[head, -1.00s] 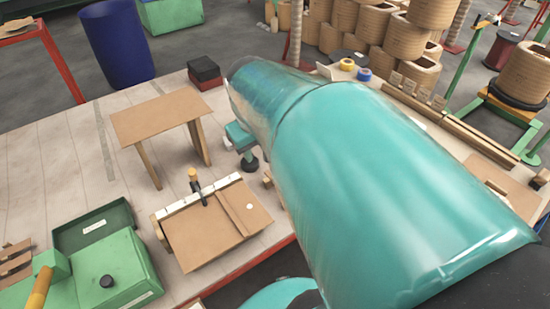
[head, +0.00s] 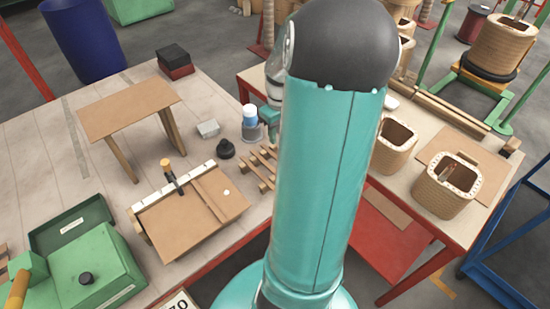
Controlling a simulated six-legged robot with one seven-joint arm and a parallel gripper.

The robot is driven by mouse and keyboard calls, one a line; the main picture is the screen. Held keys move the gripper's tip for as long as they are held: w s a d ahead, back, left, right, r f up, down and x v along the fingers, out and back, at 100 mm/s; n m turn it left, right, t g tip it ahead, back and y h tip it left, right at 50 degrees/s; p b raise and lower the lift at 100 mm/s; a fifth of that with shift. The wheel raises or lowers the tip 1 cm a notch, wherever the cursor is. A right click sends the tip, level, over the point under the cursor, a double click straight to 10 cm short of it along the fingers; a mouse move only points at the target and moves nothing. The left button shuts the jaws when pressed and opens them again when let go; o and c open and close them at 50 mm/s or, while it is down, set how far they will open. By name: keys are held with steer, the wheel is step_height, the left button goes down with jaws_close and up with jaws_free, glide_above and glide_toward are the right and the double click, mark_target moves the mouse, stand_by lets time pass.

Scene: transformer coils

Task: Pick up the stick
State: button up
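I cannot tell for certain which thing is the stick. A thin brown strip (head: 210,197) lies across the flat brown board (head: 185,222) on the near part of the left table. A long wooden bar (head: 450,110) lies along the back of the right table. A short dark tool with an orange end (head: 172,175) rests at the board's white edge. My teal arm with its dark rounded joint fills the middle of the view. My gripper does not show clearly; the arm hides the area behind it.
A small brown stand (head: 128,108), green case (head: 95,265), white-and-blue container (head: 251,120) and wooden slats (head: 262,166) are on the left table (head: 40,150). Two woven coils (head: 445,195) stand on the right table. A gap separates the tables in front.

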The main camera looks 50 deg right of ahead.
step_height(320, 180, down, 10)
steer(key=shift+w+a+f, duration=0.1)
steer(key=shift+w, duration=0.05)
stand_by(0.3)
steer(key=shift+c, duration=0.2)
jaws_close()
